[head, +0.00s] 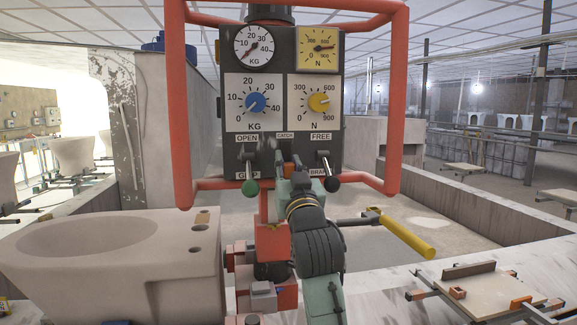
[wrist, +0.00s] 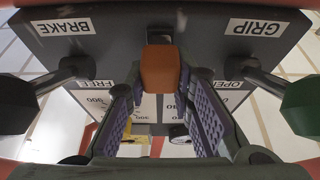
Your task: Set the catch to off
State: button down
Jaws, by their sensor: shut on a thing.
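The control panel (head: 232,160) faces me inside a red tube frame, with a small CATCH label (head: 285,135) at its lower middle. The catch's orange knob (wrist: 160,68) shows in the wrist view between my two purple-padded fingers. My gripper (head: 289,164) reaches up to the panel just below the CATCH label and is shut on this knob. In the head view the gripper hides the catch, and I cannot read any off marking or tell its setting.
A green-knobbed lever (head: 250,187) stands close left of my gripper, a black-knobbed lever (head: 331,182) close right. Gauges and blue and yellow dials (head: 318,103) sit above. A yellow handle (head: 408,237) sticks out at right; a pale ceramic basin (head: 100,245) stands at left.

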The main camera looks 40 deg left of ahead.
notch_tip(320, 180, up, 5)
jog(key=p, duration=0.3)
jog(key=shift+f, duration=0.15)
jog(key=c, duration=1.4)
grip_release()
jog(key=shift+f, duration=0.1)
jog(key=shift+o, duration=0.2)
jog(key=v, duration=1.2)
